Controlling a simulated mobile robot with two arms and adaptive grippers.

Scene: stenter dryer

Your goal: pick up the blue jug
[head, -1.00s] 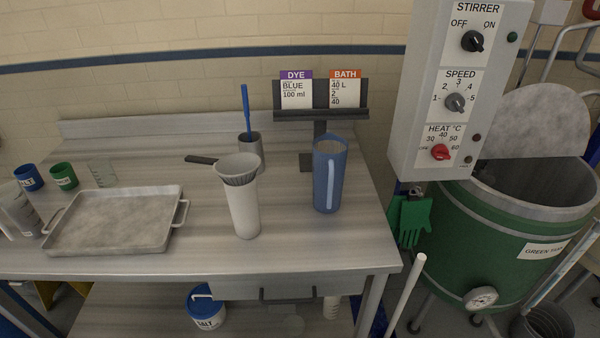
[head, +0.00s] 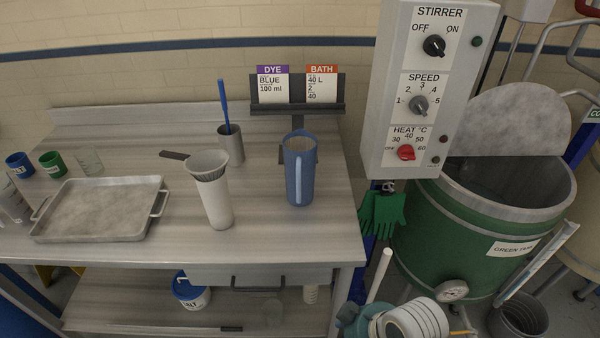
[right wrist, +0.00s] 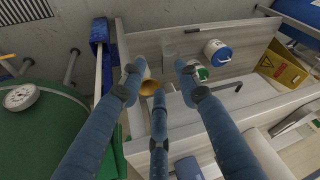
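The blue jug (head: 299,175) stands upright on the steel table (head: 270,232), near its right end, in the head view. Its pale blue handle strip faces me. Nothing of mine touches it. Part of my right arm shows at the bottom of the head view, below and to the right of the table's front edge. In the right wrist view my right gripper (right wrist: 158,78) has its blue fingers spread apart, with nothing held between them. I cannot clearly make out the jug in that view. My left gripper is in neither current view.
A white funnel-topped cylinder (head: 215,200) stands left of the jug. A grey cup (head: 231,148) holds a blue rod behind it. A sign stand (head: 298,108) is behind the jug. The control box (head: 420,100) and green tank (head: 450,235) are right of the table.

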